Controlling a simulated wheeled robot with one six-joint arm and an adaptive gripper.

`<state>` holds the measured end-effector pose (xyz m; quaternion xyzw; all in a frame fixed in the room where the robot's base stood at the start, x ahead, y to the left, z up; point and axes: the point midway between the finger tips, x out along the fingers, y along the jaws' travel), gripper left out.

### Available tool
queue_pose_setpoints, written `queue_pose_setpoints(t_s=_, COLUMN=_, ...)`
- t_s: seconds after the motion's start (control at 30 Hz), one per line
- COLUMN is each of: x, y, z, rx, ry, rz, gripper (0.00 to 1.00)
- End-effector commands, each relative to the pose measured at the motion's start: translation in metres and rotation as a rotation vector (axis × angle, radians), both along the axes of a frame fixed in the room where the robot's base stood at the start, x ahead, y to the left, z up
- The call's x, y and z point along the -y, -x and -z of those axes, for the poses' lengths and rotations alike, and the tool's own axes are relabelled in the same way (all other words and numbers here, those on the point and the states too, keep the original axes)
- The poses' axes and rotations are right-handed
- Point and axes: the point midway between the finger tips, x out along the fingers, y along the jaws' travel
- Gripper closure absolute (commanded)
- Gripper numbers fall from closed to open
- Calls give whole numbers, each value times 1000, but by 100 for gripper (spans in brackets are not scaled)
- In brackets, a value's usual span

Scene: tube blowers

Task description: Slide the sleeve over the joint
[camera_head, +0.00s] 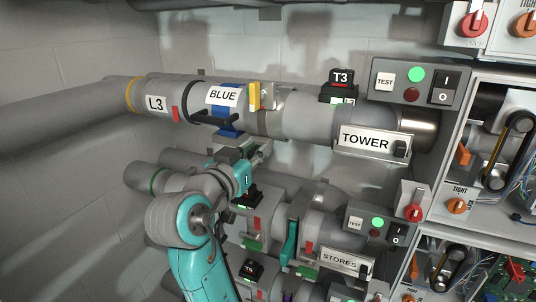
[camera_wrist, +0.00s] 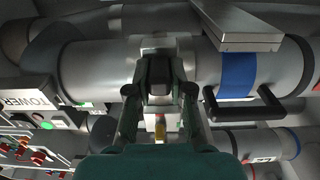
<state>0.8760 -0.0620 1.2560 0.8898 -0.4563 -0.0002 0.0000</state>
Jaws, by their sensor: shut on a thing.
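The L3 pipe (camera_head: 155,88) runs to the pipe marked TOWER (camera_head: 305,118). A section with a blue band (camera_head: 228,122), a BLUE label and a black handle (camera_head: 212,119) lies along this run. The band (camera_wrist: 237,73) and handle (camera_wrist: 250,109) show right of my gripper in the wrist view. A grey collar (camera_wrist: 165,43) circles the pipe beside this section. I cannot tell for certain which part is the sleeve. My gripper (camera_wrist: 162,75) is shut on a small dark block at the collar; it is just below the pipe in the head view (camera_head: 238,148). The joint is not clearly visible.
The T3 box (camera_head: 339,86) and a switch panel (camera_head: 417,82) are to the right. The STORES pipe (camera_head: 325,222) and other pipes crowd the space below. A cabinet (camera_head: 470,105) borders the right.

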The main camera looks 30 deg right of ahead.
Motion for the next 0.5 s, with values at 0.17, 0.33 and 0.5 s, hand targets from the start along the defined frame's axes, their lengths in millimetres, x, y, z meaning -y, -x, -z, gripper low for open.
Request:
queue_pose_setpoints(t_s=0.17, x=-3, y=-5, z=0, rx=1, ry=2, rz=-9, gripper=100)
queue_pose_setpoints(t_s=0.33, x=-3, y=-5, z=-1, rx=2, ry=2, rz=-12, gripper=67)
queue_pose_setpoints(t_s=0.5, x=-3, y=-4, z=0, rx=1, ry=2, rz=-9, gripper=54)
